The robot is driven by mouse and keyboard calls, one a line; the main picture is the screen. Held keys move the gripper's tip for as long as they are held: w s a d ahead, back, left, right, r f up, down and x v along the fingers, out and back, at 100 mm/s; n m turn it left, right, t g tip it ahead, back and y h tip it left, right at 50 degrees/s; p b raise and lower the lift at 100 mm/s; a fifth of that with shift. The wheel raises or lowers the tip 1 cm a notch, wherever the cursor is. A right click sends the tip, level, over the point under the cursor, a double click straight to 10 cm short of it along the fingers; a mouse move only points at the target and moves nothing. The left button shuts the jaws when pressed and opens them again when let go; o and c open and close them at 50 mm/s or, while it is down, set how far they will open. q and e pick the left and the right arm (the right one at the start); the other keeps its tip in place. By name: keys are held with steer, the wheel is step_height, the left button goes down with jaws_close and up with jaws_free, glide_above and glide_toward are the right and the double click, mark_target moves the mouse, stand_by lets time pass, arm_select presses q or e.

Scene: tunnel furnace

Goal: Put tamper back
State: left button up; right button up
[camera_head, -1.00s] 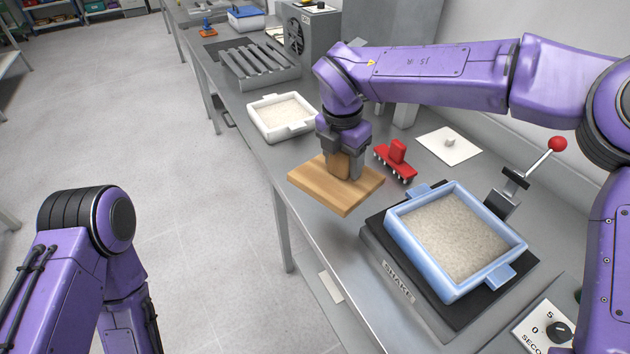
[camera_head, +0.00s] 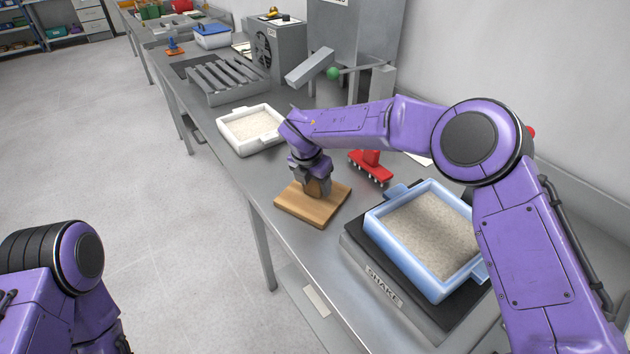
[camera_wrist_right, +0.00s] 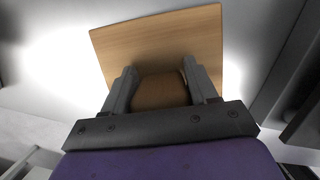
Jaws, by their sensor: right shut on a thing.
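The tamper is a flat light-brown wooden plate (camera_head: 293,205) with a darker wooden grip block (camera_wrist_right: 160,91) on top. It looks level at the table's front edge, between the white tray and the blue tray; it appears to rest on the table, though any small gap underneath is hidden. My right gripper (camera_head: 316,187) points down over the plate and is shut on the grip block. The right wrist view shows the block between its two fingers, with the plate (camera_wrist_right: 160,45) beyond. My left arm shows at the lower left, but its gripper is out of view.
A white tray of pale grains (camera_head: 223,134) stands behind the tamper. A red toothed rake (camera_head: 371,168) lies to its right. A blue tray of grains (camera_head: 400,262) sits on the dark shaker (camera_head: 378,285) at front right. A ribbed grey rack (camera_head: 230,85) is farther back.

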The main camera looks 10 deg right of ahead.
mark_target(308, 200)
steer(key=shift+f, duration=0.1)
steer(key=o, duration=1.4)
steer(key=shift+r, duration=0.3)
steer(key=b+v, duration=0.1)
steer(key=v, duration=1.1)
steer(key=shift+b, duration=0.35)
steer(key=shift+d+f, duration=0.1)
